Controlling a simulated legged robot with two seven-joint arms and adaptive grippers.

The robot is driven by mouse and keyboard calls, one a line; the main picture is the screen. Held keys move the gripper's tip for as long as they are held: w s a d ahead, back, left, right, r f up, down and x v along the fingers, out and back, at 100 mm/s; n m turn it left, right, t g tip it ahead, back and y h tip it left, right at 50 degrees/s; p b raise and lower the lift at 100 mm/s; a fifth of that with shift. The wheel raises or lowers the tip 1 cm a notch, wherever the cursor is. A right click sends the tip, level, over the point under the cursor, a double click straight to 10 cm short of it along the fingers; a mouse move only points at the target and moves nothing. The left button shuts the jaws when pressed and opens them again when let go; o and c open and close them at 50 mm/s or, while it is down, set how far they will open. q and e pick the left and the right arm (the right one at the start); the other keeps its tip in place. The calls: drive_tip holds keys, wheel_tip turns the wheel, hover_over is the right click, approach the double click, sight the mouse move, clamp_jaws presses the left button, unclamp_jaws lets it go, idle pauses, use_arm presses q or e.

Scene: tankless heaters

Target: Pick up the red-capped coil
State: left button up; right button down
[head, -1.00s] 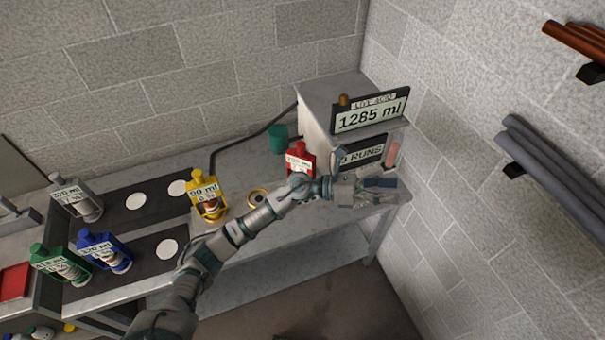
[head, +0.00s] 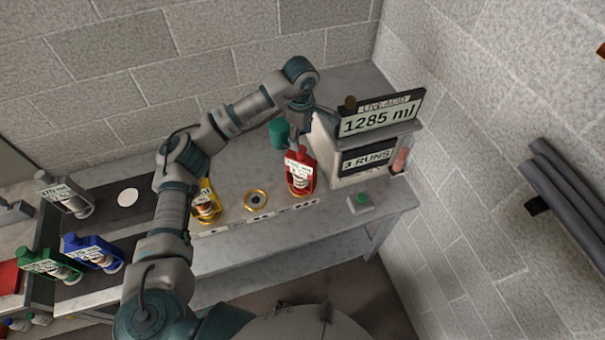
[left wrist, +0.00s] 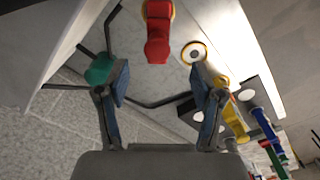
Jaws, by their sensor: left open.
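The red-capped coil appears as a red bottle-shaped container with a white label (head: 300,173). It stands upright on the grey bench beside the display box. In the left wrist view the red container (left wrist: 158,32) shows at the top, beyond and between the fingers. My left arm reaches over the bench, and my left gripper (head: 298,130) hangs just behind the red container, partly hidden. In the left wrist view the left gripper (left wrist: 160,77) is open with nothing between its fingers. My right gripper is not in view.
A green cylinder (head: 279,132) stands close to the gripper. The display box (head: 350,172) is to the right, with a green button (head: 361,201) in front. A brass ring (head: 256,200) and a yellow bottle (head: 207,204) are to the left, with blue (head: 93,251) and green (head: 48,264) bottles farther left.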

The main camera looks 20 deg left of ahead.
use_arm(q)
hover_over(301, 159)
drive_tip(key=w, duration=0.2)
drive_tip(key=f, duration=0.4)
drive_tip(key=shift+s+a+f+p, duration=0.1)
drive_tip(key=shift+s+f+p, duration=0.15)
drive_tip(key=shift+p, duration=0.05)
drive_tip(key=f, duration=0.1)
drive_tip(key=f+p, duration=0.1)
drive_tip(key=f, duration=0.1)
drive_tip(key=shift+a+f, duration=0.2)
drive_tip(key=shift+a, duration=0.15)
drive_tip(key=f, duration=0.2)
drive_tip(key=f+p, duration=0.1)
drive_tip(key=shift+s+d+f, duration=0.1)
drive_tip(key=shift+d+f, duration=0.3)
drive_tip(key=shift+f, duration=0.15)
drive_tip(key=shift+c, duration=1.4)
drive_tip(key=shift+r, duration=0.1)
clamp_jaws()
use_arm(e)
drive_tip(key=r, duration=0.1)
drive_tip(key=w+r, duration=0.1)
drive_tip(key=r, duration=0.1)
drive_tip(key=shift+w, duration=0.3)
